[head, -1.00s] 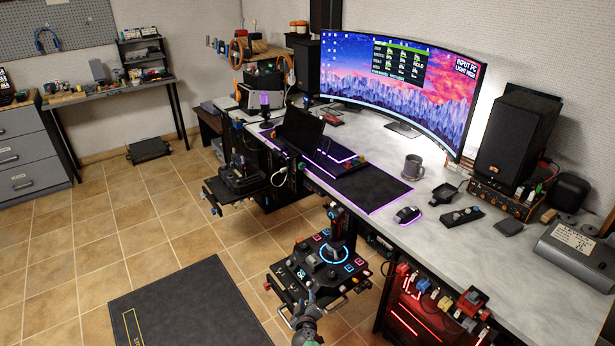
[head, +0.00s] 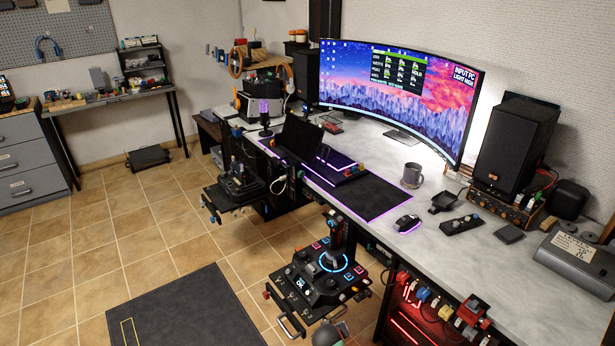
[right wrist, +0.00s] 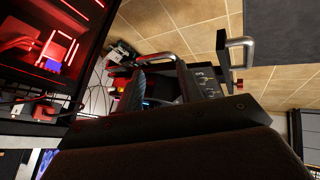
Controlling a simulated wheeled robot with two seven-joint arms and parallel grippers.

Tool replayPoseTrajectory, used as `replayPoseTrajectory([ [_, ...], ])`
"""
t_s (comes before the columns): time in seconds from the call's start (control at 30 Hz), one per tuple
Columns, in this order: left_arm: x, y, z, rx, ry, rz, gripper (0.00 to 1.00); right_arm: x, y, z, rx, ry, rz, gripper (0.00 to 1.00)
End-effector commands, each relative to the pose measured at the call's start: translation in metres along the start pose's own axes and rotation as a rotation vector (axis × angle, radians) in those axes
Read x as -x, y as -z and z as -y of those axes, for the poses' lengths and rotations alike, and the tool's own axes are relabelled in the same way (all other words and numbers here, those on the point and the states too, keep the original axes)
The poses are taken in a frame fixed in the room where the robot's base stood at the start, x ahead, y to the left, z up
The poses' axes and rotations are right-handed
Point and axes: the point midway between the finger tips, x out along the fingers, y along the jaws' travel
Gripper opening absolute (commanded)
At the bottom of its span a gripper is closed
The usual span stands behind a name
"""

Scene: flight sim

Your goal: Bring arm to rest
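The end of my right arm, with the right gripper, shows only in part at the bottom edge of the head view, just below the front of the joystick panel (head: 296,288). In the right wrist view my right gripper (right wrist: 161,82) has its two dark fingers apart, with a gap between them and nothing held. A bright metal handle (right wrist: 241,50) of the panel stands just beyond the fingers, apart from them. My left arm and left gripper are not in view.
The panel with its blue-ringed joystick (head: 333,260) sits in front of the long desk (head: 446,236). A red-lit case (head: 408,328) stands under the desk to the right.

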Motion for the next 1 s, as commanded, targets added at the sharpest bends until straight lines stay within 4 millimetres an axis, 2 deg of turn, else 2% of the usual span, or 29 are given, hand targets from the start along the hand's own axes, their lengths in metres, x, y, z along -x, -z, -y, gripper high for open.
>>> replayPoseTrajectory([
  [0.03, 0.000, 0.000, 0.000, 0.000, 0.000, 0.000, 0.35, 0.007, -0.025, 0.002, -0.028, 0.052, 0.041, 0.37],
  [0.1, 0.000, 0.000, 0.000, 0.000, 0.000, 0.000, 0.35, 0.019, -0.060, 0.007, -0.072, 0.136, 0.098, 0.37],
  [0.3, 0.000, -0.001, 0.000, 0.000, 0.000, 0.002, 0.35, 0.053, -0.155, 0.020, -0.178, 0.298, 0.211, 0.37],
  [0.37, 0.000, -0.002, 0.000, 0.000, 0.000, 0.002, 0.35, 0.063, -0.181, 0.022, -0.196, 0.323, 0.232, 0.37],
  [0.47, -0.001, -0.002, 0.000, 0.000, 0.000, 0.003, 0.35, 0.076, -0.230, 0.022, -0.207, 0.335, 0.274, 0.37],
  [0.6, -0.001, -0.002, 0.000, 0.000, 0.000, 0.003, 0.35, 0.092, -0.304, 0.025, -0.196, 0.330, 0.353, 0.37],
  [0.7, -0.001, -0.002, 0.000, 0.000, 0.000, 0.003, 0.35, 0.103, -0.349, 0.032, -0.187, 0.333, 0.405, 0.37],
  [0.83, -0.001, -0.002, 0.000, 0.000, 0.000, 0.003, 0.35, 0.115, -0.384, 0.040, -0.180, 0.340, 0.446, 0.37],
  [1.0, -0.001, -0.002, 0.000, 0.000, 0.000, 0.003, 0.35, 0.120, -0.398, 0.045, -0.179, 0.345, 0.464, 0.37],
])
